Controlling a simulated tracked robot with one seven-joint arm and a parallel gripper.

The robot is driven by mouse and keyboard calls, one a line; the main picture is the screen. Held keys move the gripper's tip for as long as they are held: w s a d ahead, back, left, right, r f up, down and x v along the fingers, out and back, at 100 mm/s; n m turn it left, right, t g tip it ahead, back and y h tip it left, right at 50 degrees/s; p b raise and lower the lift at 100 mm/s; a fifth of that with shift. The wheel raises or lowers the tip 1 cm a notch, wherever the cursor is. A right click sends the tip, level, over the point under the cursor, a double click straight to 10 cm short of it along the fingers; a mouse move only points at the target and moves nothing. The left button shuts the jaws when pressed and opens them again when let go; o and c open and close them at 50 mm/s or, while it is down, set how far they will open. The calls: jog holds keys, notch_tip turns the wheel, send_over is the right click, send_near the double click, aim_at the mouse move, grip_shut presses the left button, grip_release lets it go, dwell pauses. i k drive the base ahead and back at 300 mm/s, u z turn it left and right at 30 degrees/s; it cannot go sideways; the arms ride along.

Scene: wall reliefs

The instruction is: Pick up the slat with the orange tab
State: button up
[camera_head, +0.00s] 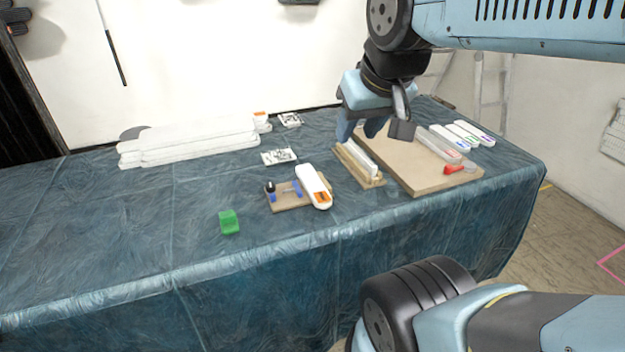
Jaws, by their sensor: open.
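A short white slat-like piece with an orange end (314,186) lies tilted across the right side of a small brown board near the table's middle. A stack of long white slats (195,142) lies at the back left. An orange mark (261,115) shows at the right end of that stack. I cannot tell which of the two the task means. My gripper (375,130) is open and points down above the wooden holder at centre right. It is to the right of both orange-marked things and apart from them. Its fingers partly hide what lies behind them.
A wooden holder (346,166) with an upright white strip stands beside a large tan board (425,178) bearing a red-handled item (453,169). Several white pieces (466,134) lie at right. A green block (229,222) sits at front. The blue-covered table's (80,235) left front is clear.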

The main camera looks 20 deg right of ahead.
aim_at(319, 195)
jog(key=u, duration=1.2)
jog(key=i, duration=0.1)
jog(key=z, duration=3.5)
jog(key=k, duration=2.15)
jog(key=u, duration=0.65)
jog(key=i, duration=0.95)
